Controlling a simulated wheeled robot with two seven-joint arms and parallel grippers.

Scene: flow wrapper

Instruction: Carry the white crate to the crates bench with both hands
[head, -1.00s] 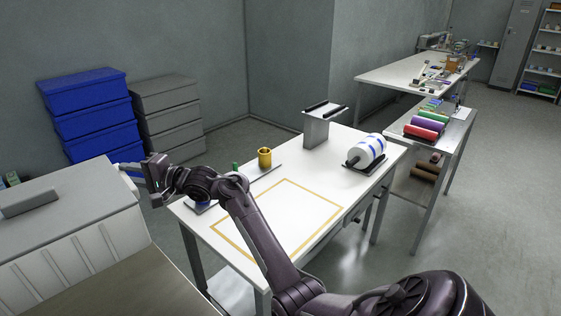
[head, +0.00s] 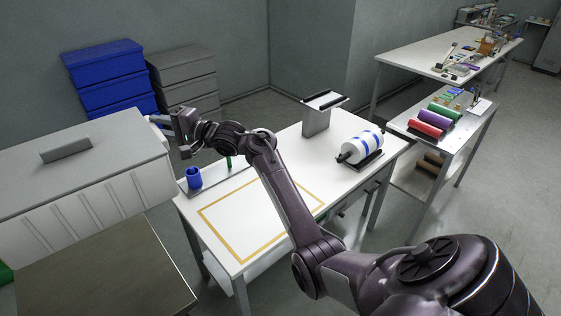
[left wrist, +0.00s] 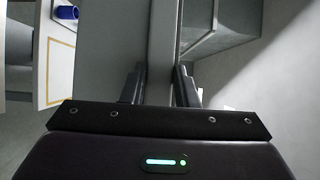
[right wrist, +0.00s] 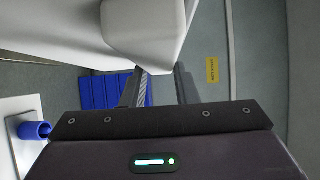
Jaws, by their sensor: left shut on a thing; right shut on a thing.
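The white crate (head: 95,205), ribbed at the side and with a flat greyish top, is at the left of the head view. My right gripper (head: 158,121) is shut on the crate's grip at its right end. In the right wrist view the pale grip (right wrist: 145,28) runs between the right fingers (right wrist: 160,88). My left gripper is outside the head view. In the left wrist view its fingers (left wrist: 160,85) are shut on a pale edge or grip of the crate (left wrist: 162,35). The crate's far left end is cut off.
A brown-topped bench (head: 100,275) is at the lower left, in front of the crate. A white table (head: 285,165) with a blue cup (head: 194,178) and a film roll (head: 360,147) stands to the right. Stacked blue crates (head: 105,75) and grey crates (head: 187,80) stand behind.

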